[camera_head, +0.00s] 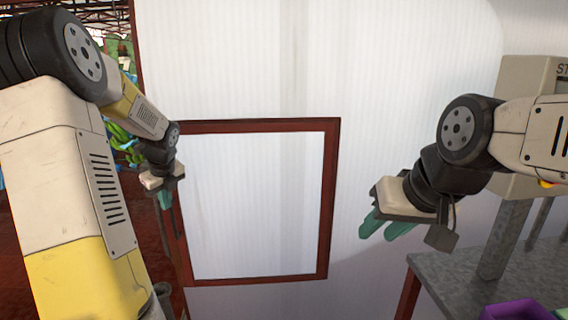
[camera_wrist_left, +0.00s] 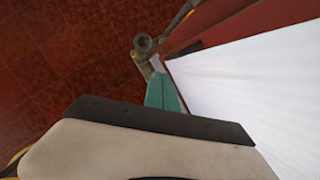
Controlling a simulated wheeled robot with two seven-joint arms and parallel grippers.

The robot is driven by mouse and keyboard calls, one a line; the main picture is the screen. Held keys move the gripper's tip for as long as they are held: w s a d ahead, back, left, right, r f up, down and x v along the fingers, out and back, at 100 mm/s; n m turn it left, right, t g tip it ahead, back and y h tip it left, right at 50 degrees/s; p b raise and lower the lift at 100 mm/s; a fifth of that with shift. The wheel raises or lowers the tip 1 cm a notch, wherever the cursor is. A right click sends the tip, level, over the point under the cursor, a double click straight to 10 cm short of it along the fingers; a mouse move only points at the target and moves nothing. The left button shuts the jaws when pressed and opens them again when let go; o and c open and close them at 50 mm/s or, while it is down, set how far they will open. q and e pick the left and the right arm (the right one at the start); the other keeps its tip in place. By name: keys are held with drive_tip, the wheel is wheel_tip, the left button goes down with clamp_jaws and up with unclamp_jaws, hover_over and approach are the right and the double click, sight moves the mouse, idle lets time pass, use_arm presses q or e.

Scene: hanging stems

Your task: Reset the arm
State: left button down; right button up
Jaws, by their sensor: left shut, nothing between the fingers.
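My left gripper (camera_head: 165,199) hangs pointing down at the left edge of a red-brown frame (camera_head: 334,200) with a white panel inside it. Its green fingers are together with nothing between them. They also show in the left wrist view (camera_wrist_left: 164,93), over a red tiled floor and beside the frame's edge. My right gripper (camera_head: 381,231) is in front of the white wall, right of the frame. Its two green fingers stand apart with nothing seen between them.
A grey metal table (camera_head: 450,277) stands at the lower right, with a purple container (camera_head: 517,310) on it. A beige box (camera_head: 527,75) stands behind my right arm. Green plants (camera_head: 122,140) show at the left behind my left arm. Red tiled floor (camera_wrist_left: 60,60) lies below.

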use_arm(q)
drive_tip(key=s+d+r+n, duration=0.5)
drive_tip(key=d+r+n, duration=0.1)
drive_tip(key=d+r, duration=0.15)
drive_tip(key=s+d+r+n+t+h, duration=0.1)
drive_tip(key=s+d+r+n+h, duration=0.1)
drive_tip(key=s+d+n, duration=0.6)
drive_tip(key=s+d+r+n+t+h, duration=0.1)
drive_tip(key=s+d+n+h, duration=0.2)
drive_tip(key=s+d+n, duration=0.6)
drive_tip(key=s, duration=0.4)
drive_tip(key=shift+d+r+n+t, duration=0.15)
drive_tip(key=shift+r+n+t, duration=0.25)
drive_tip(key=shift+d, duration=0.1)
